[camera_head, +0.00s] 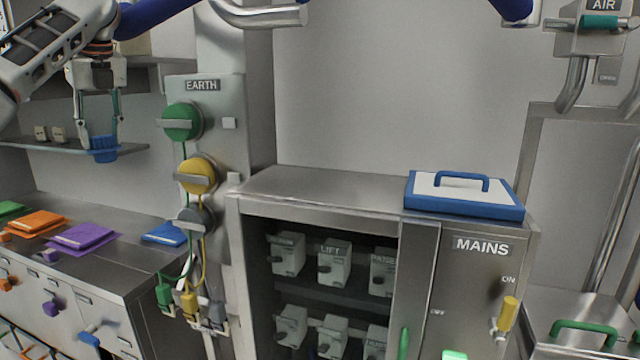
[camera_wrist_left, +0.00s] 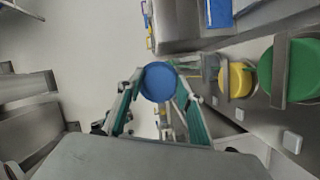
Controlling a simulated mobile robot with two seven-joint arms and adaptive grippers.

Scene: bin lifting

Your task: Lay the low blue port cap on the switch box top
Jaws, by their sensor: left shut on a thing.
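My left gripper (camera_head: 101,143) is at the upper left of the head view, pointing down. It is shut on a small blue port cap (camera_head: 104,155), held in the air in front of the wall shelf. In the left wrist view the cap shows as a round blue disc (camera_wrist_left: 158,82) between the fingertips (camera_wrist_left: 160,92). The switch box (camera_head: 490,272), marked MAINS, stands at the right end of the metal cabinet. Its top carries a white and blue lidded case with a blue handle (camera_head: 462,192). My right gripper is not in view.
The EARTH panel (camera_head: 215,130) with green, yellow and grey round knobs stands between my left gripper and the cabinet. The cabinet top (camera_head: 320,190) left of the case is clear. Orange, purple and blue flat items lie on the left counter (camera_head: 125,262).

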